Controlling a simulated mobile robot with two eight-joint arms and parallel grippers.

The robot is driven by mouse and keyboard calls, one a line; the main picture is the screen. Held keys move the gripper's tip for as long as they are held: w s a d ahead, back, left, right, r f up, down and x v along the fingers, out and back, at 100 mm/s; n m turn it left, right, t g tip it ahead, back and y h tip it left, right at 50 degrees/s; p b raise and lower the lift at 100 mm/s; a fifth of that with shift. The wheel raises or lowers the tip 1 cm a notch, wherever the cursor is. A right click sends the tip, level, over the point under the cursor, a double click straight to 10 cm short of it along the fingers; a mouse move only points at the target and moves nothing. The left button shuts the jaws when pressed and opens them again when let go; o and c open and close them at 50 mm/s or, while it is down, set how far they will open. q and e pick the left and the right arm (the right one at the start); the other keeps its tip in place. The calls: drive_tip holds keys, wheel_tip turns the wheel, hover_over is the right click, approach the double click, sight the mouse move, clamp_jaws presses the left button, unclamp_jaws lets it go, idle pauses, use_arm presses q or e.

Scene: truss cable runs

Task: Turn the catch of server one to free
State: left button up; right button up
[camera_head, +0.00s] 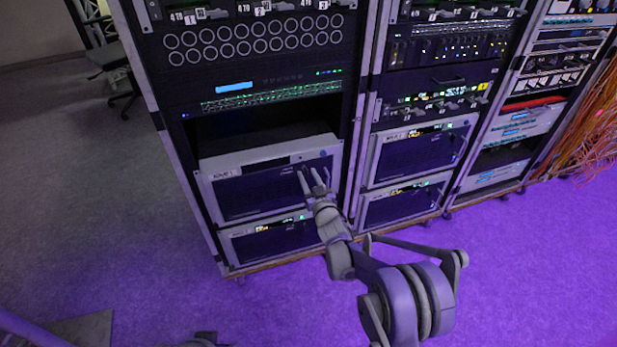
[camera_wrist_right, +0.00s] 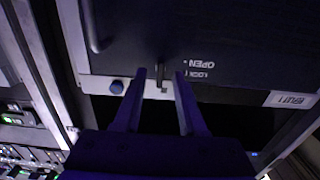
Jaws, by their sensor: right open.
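Server one (camera_head: 262,205) is a pale-framed unit with a dark front in the left rack, pushed out somewhat from it. In the right wrist view its front (camera_wrist_right: 235,35) appears upside down, with OPEN and LOCK marks. The catch (camera_wrist_right: 160,74) looks like a small dark upright bar at the frame's edge beside those marks. Which mark it points at is not clear. My right gripper (camera_head: 313,182) is open in front of the server's right part. In the wrist view its fingertips (camera_wrist_right: 160,76) stand on either side of the catch; contact cannot be told. My left gripper is not seen.
A round blue knob (camera_wrist_right: 117,87) sits on the frame close beside the fingers. Another server (camera_head: 270,240) is directly below. A second rack (camera_head: 415,155) stands to the right, with orange cables (camera_head: 590,125) beyond.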

clamp_jaws()
idle(0.4)
drive_tip(key=n, duration=0.8)
drive_tip(key=shift+a, duration=0.1)
drive_tip(key=n+p, duration=0.1)
drive_tip(key=n, duration=0.6)
drive_tip(key=n+p, duration=0.1)
drive_tip(key=n, duration=0.1)
drive_tip(key=shift+f+n+p, duration=0.2)
drive_tip(key=shift+n+p, duration=0.1)
drive_tip(key=shift+n, duration=0.1)
idle(0.3)
